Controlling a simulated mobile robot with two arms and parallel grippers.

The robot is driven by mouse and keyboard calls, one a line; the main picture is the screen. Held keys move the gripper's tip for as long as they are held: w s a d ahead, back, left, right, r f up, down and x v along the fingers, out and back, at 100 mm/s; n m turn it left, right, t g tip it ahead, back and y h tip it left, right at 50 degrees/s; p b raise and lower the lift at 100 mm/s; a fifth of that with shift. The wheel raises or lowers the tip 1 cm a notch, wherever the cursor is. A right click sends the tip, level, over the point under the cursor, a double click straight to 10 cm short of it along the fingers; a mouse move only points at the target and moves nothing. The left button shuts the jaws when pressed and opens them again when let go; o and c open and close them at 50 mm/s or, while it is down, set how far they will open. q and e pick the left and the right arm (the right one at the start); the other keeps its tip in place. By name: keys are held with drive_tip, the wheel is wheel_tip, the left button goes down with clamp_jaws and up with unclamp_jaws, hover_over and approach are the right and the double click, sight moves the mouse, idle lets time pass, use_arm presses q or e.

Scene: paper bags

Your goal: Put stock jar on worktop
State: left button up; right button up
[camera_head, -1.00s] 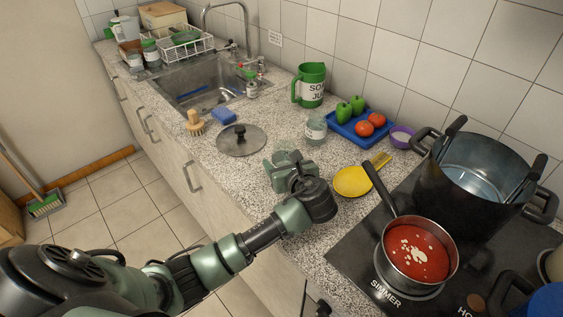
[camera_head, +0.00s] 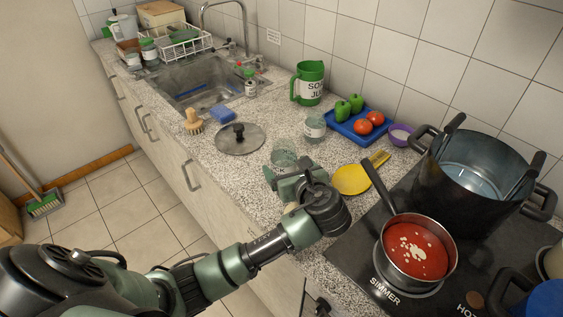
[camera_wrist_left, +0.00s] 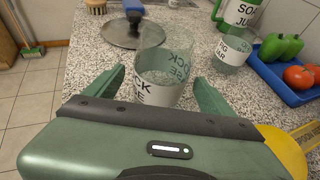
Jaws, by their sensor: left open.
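A clear glass jar with a white label, partly reading "OCK", stands upright on the speckled worktop (camera_head: 240,175). It shows just beyond my left gripper in the head view (camera_head: 284,157) and between its fingers in the wrist view (camera_wrist_left: 160,68). My left gripper (camera_head: 288,170) is open, with one finger on each side of the jar's near part. I see a gap on the right in the wrist view; contact on the left is unclear. The jar looks empty. My right gripper is not in view.
A second labelled jar (camera_head: 314,127) stands behind, near a blue tray (camera_head: 343,131) of peppers and tomatoes. A pan lid (camera_head: 252,143) lies to the left. A yellow spoon rest (camera_head: 350,181), a red-filled saucepan (camera_head: 397,275) and a big pot (camera_head: 455,200) are to the right.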

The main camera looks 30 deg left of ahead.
sight(288, 169)
use_arm(q)
drive_tip(key=v, duration=0.6)
drive_tip(key=shift+s+d+r, duration=0.15)
drive_tip(key=shift+s, duration=0.05)
